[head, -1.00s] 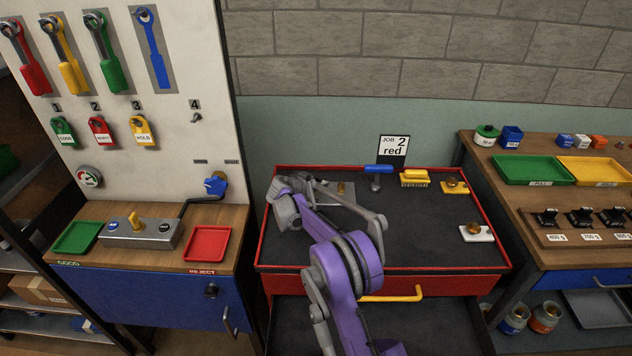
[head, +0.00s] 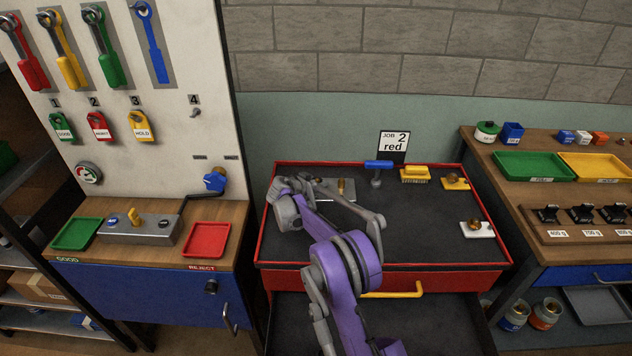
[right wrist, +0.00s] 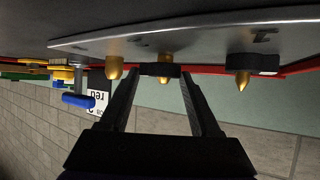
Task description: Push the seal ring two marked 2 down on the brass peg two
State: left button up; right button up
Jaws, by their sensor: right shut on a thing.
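A grey metal plate (right wrist: 210,48) with brass pegs stands on the red bench's dark top; it also shows in the head view (head: 352,196), partly behind my arm. In the right wrist view, which is upside down, a bare brass peg (right wrist: 115,68) is at left and another peg (right wrist: 243,82) at right passes through a dark ring (right wrist: 252,64) by the plate. My right gripper (right wrist: 160,76) is shut on a dark seal ring (right wrist: 160,69) at the middle peg (right wrist: 188,80). I cannot tell whether the ring is fully around that peg. Its number is not readable.
A blue-handled tool (head: 378,167), a yellow block (head: 414,174), a yellow holder (head: 455,182) and a white holder (head: 477,229) stand on the bench top. A "JOB 2 red" card (head: 394,145) is behind. The bench top's middle right is clear.

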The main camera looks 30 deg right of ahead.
jog(key=shift+f, duration=0.5)
jog(key=o, duration=1.4)
